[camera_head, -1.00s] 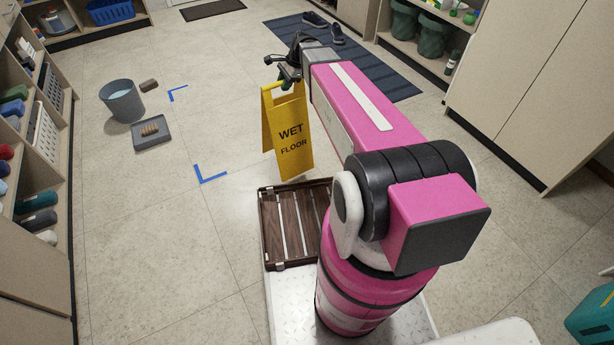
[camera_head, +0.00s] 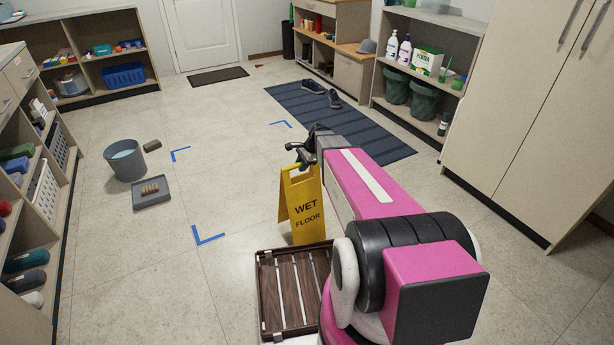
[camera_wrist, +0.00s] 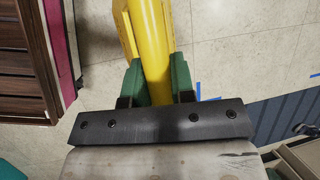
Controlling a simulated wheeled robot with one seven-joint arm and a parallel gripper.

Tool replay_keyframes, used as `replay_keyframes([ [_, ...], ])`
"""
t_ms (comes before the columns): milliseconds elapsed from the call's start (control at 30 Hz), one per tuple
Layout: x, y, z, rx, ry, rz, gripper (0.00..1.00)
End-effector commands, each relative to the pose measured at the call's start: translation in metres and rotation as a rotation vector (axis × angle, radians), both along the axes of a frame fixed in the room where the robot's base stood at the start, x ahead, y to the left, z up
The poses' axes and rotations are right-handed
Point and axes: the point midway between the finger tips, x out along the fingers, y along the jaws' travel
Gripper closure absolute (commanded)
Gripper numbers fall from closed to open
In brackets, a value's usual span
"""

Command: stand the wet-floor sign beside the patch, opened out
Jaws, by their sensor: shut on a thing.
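The yellow wet-floor sign (camera_head: 304,207) hangs upright below my gripper (camera_head: 304,160) in the head view, its two panels slightly apart at the bottom. My gripper is shut on the sign's top; in the wrist view its green fingers (camera_wrist: 158,82) sit on both sides of the yellow top bar (camera_wrist: 154,45). Whether the sign's foot touches the floor is hidden behind the slatted tray. The patch is marked by blue corner tapes on the floor, the near one (camera_head: 208,236) left of the sign and others farther back (camera_head: 180,154).
A brown slatted tray (camera_head: 262,290) on my base stands just in front of the sign. A grey bucket (camera_head: 126,163) and a grey tray with a brush (camera_head: 137,204) are at the left. A dark blue mat (camera_head: 370,140) with shoes lies behind. Floor between is clear.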

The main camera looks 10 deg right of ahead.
Motion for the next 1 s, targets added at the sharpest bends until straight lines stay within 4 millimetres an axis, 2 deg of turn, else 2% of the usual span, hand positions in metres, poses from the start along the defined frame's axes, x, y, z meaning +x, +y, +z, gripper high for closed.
replay_keyframes([
  [100, 0.004, -0.016, -0.009, 0.001, 0.000, -0.002, 1.00],
  [233, 0.005, -0.024, -0.014, 0.001, -0.001, 0.000, 1.00],
  [367, 0.004, -0.025, -0.018, 0.001, -0.001, 0.000, 1.00],
  [700, 0.004, -0.025, -0.055, 0.001, 0.000, 0.000, 1.00],
  [1000, 0.004, -0.025, -0.056, 0.001, -0.001, 0.000, 1.00],
])
